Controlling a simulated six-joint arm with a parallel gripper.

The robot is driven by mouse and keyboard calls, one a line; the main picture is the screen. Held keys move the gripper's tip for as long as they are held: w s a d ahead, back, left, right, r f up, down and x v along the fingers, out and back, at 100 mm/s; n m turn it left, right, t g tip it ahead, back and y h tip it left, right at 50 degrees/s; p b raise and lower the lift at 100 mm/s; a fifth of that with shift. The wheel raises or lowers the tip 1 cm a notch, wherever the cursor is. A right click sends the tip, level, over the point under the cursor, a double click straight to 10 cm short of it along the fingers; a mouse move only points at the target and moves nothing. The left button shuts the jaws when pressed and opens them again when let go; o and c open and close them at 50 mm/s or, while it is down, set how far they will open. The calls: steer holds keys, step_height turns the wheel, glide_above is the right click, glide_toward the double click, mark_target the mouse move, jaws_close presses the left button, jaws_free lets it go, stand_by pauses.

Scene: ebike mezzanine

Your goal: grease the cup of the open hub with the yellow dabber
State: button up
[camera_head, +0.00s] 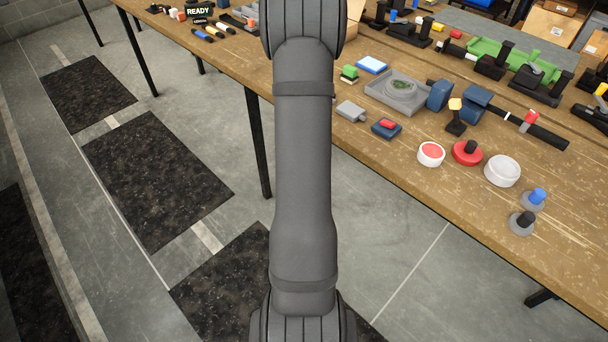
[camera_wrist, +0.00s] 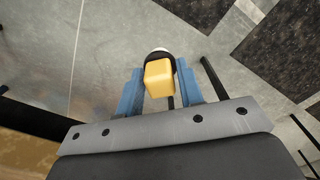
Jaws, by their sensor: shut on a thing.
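My gripper (camera_wrist: 160,78) shows in the wrist view, with its blue fingers shut on the yellow dabber (camera_wrist: 159,80). The dabber has a yellow block nearest the camera, a dark collar and a whitish end beyond. Bare floor lies behind it, and it touches nothing but the fingers. The gripper is outside the head view.
Blue (camera_head: 535,198) and black (camera_head: 523,222) knobbed pieces stand near the front edge. My arm hides the bench's middle.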

steer(key=w+d+r+m, duration=0.1)
steer(key=w+d+r, duration=0.1)
steer(key=w+r, duration=0.45)
steer(key=w+d+r+m, duration=0.15)
steer(key=w+r, duration=0.25)
steer(key=r, duration=0.5)
steer(key=s+d+r+n+t, duration=0.1)
steer(key=s+d+r, duration=0.3)
steer(key=d, duration=0.7)
steer(key=s+d+r+n+t+h, duration=0.1)
steer(key=s+d+t, duration=0.1)
steer(key=s+d, duration=0.6)
steer(key=s+d+r+n+t, duration=0.1)
steer(key=s+d+r, duration=0.2)
steer(key=d, duration=1)
steer(key=shift+w+f, duration=0.1)
steer(key=shift+f, duration=3.05)
steer(key=shift+f, duration=0.65)
step_height(320, 180, up, 7)
